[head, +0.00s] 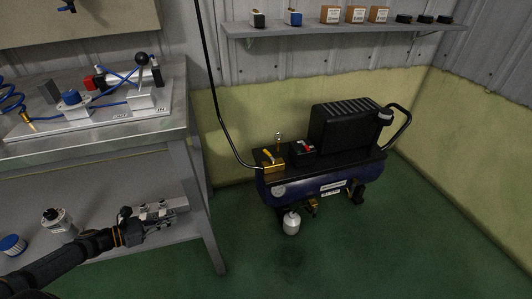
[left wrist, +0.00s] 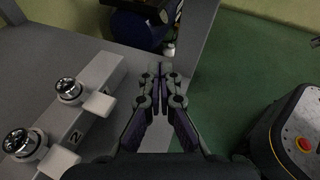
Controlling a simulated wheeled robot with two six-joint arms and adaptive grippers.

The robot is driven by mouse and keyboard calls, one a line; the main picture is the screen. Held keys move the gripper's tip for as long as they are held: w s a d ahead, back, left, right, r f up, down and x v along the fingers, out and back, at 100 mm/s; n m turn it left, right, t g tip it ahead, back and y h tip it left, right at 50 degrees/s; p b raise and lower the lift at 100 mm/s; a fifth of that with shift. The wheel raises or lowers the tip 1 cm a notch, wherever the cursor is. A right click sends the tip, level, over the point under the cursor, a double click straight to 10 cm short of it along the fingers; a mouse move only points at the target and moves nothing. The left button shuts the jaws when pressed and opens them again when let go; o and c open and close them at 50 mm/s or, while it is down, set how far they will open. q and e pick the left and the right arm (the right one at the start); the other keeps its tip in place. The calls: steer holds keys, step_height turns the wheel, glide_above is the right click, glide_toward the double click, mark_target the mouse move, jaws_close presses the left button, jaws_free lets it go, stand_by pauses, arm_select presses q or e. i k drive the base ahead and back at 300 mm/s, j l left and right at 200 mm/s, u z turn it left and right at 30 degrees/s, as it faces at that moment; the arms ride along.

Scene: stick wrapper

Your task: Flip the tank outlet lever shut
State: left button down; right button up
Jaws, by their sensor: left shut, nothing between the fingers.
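The blue tank of the compressor (head: 318,194) sits on the floor against the back wall. A brass valve block with a yellow lever (head: 268,155) is at its left end, where a black hose comes in; it looks like the outlet lever, but its exact angle is too small to tell. My left gripper (head: 172,212) is shut and empty, to the left of the tank and apart from it, by the lower shelf of the bench. In the left wrist view the shut fingers (left wrist: 161,72) point toward part of the tank (left wrist: 138,30); the lever is not clear there. My right gripper is not in view.
The workbench (head: 180,115) stands at left, its leg between my gripper and the tank. A block with gauges (left wrist: 68,90) is near my gripper in the left wrist view. A wall shelf (head: 340,28) holds small boxes. Green floor is clear before the tank.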

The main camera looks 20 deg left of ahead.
mark_target(265, 151)
steer(key=i+l, duration=0.2)
steer(key=i, duration=0.35)
steer(key=i+l, duration=0.2)
steer(key=i, duration=0.3)
